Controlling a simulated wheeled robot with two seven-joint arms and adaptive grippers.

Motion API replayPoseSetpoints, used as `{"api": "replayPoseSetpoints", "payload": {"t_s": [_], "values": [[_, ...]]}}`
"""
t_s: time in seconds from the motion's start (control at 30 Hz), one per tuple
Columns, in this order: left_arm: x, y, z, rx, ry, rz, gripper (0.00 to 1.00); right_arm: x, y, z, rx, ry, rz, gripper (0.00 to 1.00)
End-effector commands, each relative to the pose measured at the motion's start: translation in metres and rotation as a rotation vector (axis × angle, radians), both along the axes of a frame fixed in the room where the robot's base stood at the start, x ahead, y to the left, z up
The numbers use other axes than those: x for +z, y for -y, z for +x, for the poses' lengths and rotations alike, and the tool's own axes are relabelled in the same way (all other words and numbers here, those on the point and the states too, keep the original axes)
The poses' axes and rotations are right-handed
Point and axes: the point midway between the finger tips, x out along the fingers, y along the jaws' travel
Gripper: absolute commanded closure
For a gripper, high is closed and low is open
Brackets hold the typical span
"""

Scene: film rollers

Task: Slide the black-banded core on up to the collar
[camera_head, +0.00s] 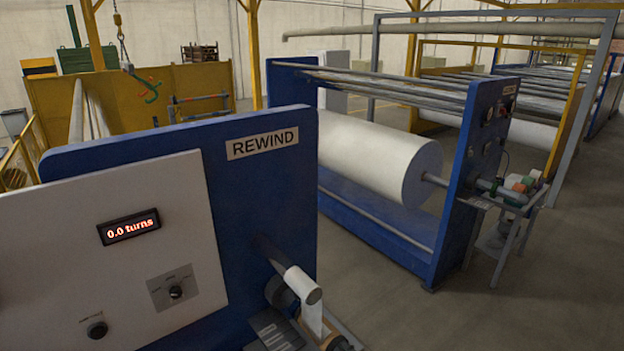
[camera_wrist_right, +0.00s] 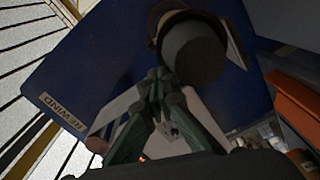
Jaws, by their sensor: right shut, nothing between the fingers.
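In the right wrist view, a thick dark grey cylinder (camera_wrist_right: 195,50) stands out from the blue REWIND panel (camera_wrist_right: 110,60). A tan ring (camera_wrist_right: 163,14) shows behind its end; I cannot tell whether this is the black-banded core or how it sits against the collar. My right gripper (camera_wrist_right: 160,76) is shut and empty, with its fingertips close beside the cylinder; contact is unclear. In the head view, a tan and black round part (camera_head: 335,343) is cut off by the bottom edge, below the white roller (camera_head: 302,284). My left gripper is not in view.
The white panel (camera_head: 90,240) shows 0.0 turns. White film (camera_head: 312,318) hangs from the roller. A grey plate (camera_head: 270,332) stands beside the lower parts. A large white roll (camera_head: 375,155) sits in the blue frame behind. An orange part (camera_wrist_right: 297,100) is at the wrist view's right.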

Motion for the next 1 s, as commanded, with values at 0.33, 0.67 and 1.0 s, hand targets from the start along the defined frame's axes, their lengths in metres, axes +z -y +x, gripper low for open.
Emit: {"api": "replayPoseSetpoints", "payload": {"t_s": [0.33,0.67,1.0], "values": [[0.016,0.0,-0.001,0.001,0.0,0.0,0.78,0.005,0.025,-0.027,-0.005,-0.002,-0.003,1.0],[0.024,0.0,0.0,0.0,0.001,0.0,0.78,0.007,0.038,-0.045,-0.003,-0.001,-0.002,1.0],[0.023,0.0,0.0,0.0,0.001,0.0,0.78,0.002,0.041,-0.046,-0.009,-0.01,0.0,1.0]]}}
